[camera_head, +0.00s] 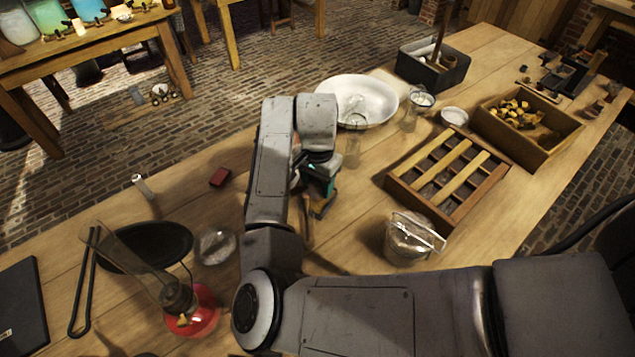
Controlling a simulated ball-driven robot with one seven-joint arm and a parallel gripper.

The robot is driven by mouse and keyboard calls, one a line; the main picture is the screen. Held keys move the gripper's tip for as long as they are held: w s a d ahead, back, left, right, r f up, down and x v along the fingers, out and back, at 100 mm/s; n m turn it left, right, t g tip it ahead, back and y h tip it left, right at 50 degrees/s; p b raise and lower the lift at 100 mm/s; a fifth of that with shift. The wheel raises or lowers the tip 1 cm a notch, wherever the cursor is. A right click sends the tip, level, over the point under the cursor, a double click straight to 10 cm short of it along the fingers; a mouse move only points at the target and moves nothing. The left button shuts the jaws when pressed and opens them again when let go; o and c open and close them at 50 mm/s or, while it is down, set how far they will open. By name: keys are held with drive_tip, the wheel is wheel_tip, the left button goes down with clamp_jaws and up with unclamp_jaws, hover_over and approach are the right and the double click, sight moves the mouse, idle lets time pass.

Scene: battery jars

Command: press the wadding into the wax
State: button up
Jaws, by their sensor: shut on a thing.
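My gripper (322,208) points down over the middle of the table, partly hidden by my own arm. It is shut on a thin brown thing (306,226), mostly hidden, which I cannot name for sure. I cannot make out wadding or wax under the gripper. A glass jar with a wire clasp (408,243) stands to the right of the gripper. A small glass dish (215,246) with pale contents lies to the left. Another small dish (454,117) with white contents sits at the back right.
A slatted wooden rack (398,182), a wooden box of yellow pieces (555,137), a white basin (387,99) and a dark crate (455,72) are at right and behind. A red-based lamp (203,312), a black pan (150,240) and a red block (219,178) are left.

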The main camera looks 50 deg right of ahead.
sight(317, 181)
drive_tip(key=shift+r+p, duration=2.25)
drive_tip(key=shift+r, duration=0.5)
